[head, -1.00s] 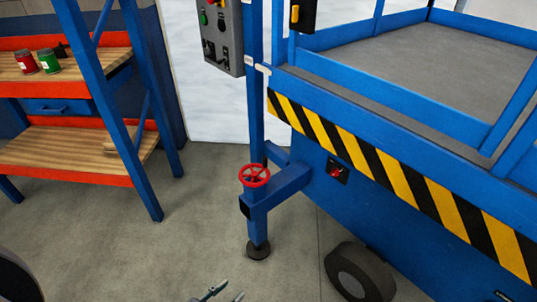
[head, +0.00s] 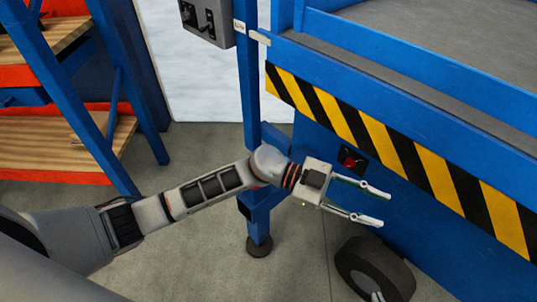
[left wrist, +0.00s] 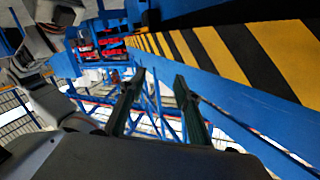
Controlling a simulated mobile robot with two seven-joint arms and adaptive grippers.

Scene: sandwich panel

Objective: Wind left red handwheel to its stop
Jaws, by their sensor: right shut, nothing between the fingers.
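The red handwheel is hidden in the head view behind my left forearm, which crosses in front of the blue outrigger leg (head: 259,221). The leg's round dark foot (head: 259,247) stands on the floor. My left gripper (head: 378,206) is open and empty, right of the leg and in front of the blue platform side. In the left wrist view its two fingers (left wrist: 159,76) are apart with nothing between them, and I make out no handwheel there. A small tip of my right gripper (head: 377,297) shows at the bottom edge by the tyre; it is shut and empty.
A yellow and black striped edge (head: 390,150) runs along the platform, with a red switch (head: 350,159) below it. A dark tyre (head: 372,268) stands at the lower right. A grey control box (head: 207,20) hangs above. A shelf (head: 60,150) stands left. Floor is clear around the foot.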

